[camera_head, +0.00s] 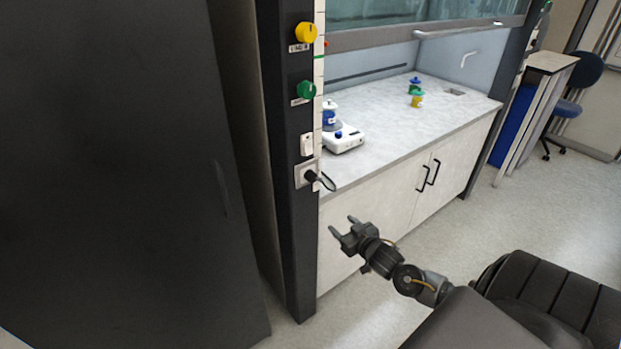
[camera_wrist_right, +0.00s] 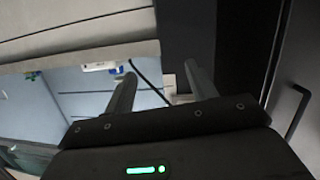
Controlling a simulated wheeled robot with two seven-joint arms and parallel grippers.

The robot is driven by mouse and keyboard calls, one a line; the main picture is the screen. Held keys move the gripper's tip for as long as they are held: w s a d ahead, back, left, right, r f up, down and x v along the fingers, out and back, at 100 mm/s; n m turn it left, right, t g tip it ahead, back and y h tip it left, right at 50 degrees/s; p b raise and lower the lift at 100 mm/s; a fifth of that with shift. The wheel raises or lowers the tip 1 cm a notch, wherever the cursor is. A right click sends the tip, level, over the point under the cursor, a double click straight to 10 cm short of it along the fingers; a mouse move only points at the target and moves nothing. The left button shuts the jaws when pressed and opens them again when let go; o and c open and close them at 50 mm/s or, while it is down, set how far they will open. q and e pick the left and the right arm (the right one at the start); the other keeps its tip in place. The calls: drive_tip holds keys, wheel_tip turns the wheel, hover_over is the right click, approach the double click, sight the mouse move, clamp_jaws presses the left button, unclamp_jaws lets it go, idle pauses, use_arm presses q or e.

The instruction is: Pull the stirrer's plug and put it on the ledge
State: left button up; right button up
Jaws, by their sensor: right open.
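The black plug (camera_head: 311,176) sits in the wall socket (camera_head: 299,176) on the dark post, and its black cable (camera_head: 328,182) loops out to the right. The white stirrer (camera_head: 346,143) stands on the pale worktop (camera_head: 385,125) just behind the post. My right gripper (camera_head: 342,226) is open and empty, below and to the right of the plug, apart from it. In the right wrist view its two fingers (camera_wrist_right: 159,70) are spread, with the cable (camera_wrist_right: 150,84) showing beyond them; the plug is not clear there. The worktop's front edge (camera_head: 400,160) shows. My left gripper is out of view.
A blue-labelled bottle (camera_head: 329,116) stands on the stirrer. Small green and yellow containers (camera_head: 416,98) stand farther back. A switch (camera_head: 307,144), a green knob (camera_head: 306,90) and a yellow knob (camera_head: 306,33) are above the socket. Cabinet doors (camera_head: 425,190) with black handles lie below the worktop.

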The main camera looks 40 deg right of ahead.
sight(314, 179)
drive_tip(key=w+a+r+t+y, duration=0.1)
drive_tip(key=a+r+t+y, duration=0.1)
drive_tip(key=r, duration=1.1)
drive_tip(key=shift+w+a+r+t, duration=0.3)
drive_tip(key=shift+a+t, duration=0.2)
drive_tip(key=shift+a, duration=0.25)
drive_tip(key=shift+w+f, duration=0.1)
drive_tip(key=shift+w, duration=0.05)
drive_tip(key=w+b, duration=0.3)
drive_tip(key=w, duration=0.1)
drive_tip(key=shift+w+f, duration=0.15)
drive_tip(key=shift+w, duration=0.15)
drive_tip(key=w, duration=0.3)
drive_tip(key=shift+d, duration=0.1)
drive_tip(key=shift+w, duration=0.65)
drive_tip(key=shift+p, duration=0.6)
